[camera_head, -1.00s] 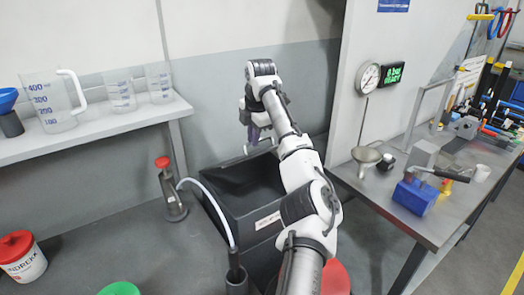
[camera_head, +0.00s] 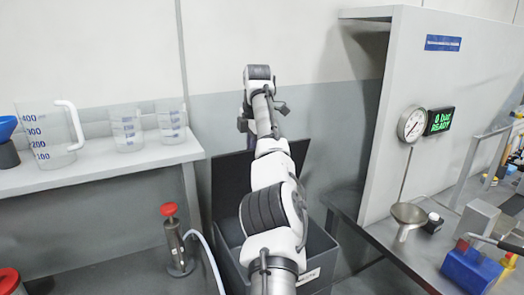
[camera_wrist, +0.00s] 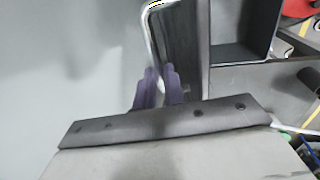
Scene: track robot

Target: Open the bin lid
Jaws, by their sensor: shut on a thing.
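The dark grey bin (camera_head: 322,258) stands on the floor against the wall, open at the top. Its dark lid (camera_head: 229,183) is raised and stands roughly upright at the back of the bin. My arm covers the middle of both. In the wrist view, the purple fingers of my gripper (camera_wrist: 160,72) are shut at the pale edge of the lid (camera_wrist: 181,48). The exact contact is small and hard to make out. The bin's inside (camera_wrist: 240,28) shows beyond the lid.
A shelf (camera_head: 100,173) with measuring jugs is on the left. A pump with a red knob (camera_head: 174,240) and a hose stands left of the bin.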

